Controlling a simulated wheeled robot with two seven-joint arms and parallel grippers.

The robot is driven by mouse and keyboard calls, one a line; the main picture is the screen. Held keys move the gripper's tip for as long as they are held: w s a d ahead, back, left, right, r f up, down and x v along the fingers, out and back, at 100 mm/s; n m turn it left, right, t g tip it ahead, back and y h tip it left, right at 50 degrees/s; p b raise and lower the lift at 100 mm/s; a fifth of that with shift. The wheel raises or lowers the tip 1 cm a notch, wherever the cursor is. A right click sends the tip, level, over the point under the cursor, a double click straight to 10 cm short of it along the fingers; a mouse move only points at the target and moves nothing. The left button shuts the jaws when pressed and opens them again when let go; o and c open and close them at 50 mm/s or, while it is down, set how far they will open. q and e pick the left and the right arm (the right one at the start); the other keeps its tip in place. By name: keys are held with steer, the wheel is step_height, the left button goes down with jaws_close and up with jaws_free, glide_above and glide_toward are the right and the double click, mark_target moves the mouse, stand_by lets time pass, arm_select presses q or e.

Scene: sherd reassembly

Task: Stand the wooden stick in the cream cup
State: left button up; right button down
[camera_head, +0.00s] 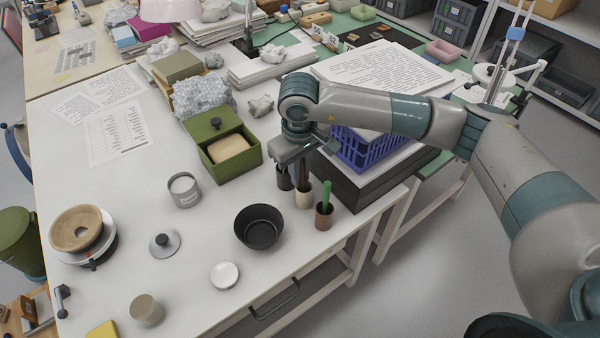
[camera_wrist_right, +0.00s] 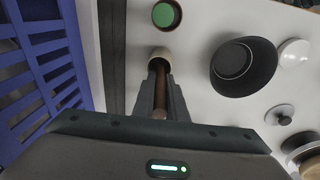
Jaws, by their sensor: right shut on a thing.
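My right gripper (camera_head: 297,174) is shut on the brown wooden stick (camera_head: 304,173), directly above the cream cup. In the right wrist view the stick (camera_wrist_right: 159,96) runs between the two fingers (camera_wrist_right: 160,98) toward the cup's mouth. The cream cup (camera_head: 303,198) stands upright near the table's right edge; it also shows in the wrist view (camera_wrist_right: 160,53). The stick's lower end overlaps the cup's opening; how deep it sits inside I cannot tell. My left gripper is in neither view.
A black bowl (camera_head: 259,227) is to the left. A blue basket (camera_head: 362,150) and an open green box (camera_head: 232,171) stand close by.

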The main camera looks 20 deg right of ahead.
steer(key=c, duration=1.7)
jaws_free()
steer(key=shift+r, duration=0.1)
